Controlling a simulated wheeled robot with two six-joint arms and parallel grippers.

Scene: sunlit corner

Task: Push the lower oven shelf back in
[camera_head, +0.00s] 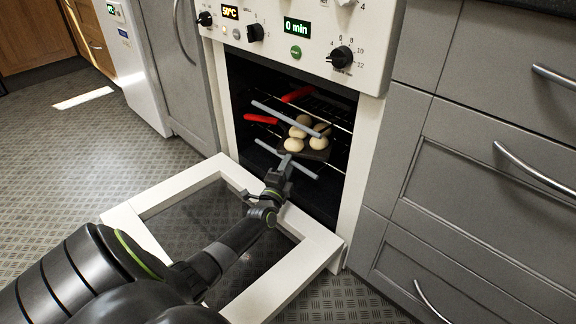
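The oven (340,180) stands open, with its white-framed door (285,283) folded down in front. Inside, a grey bar that looks like the front edge of the lower shelf (304,171) runs across the opening, below a similar bar of the upper shelf (270,110). My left gripper (284,165) reaches over the door to the middle of the lower bar and overlaps it. I cannot tell whether it touches the bar or whether its fingers are open or shut. My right gripper is not in view.
Several pale buns (293,145) sit on a dark tray (318,154) inside the oven. Red handles (297,94) show at the left inside. Grey drawers (480,165) flank the oven on the right. Patterned floor (110,150) is free at the left.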

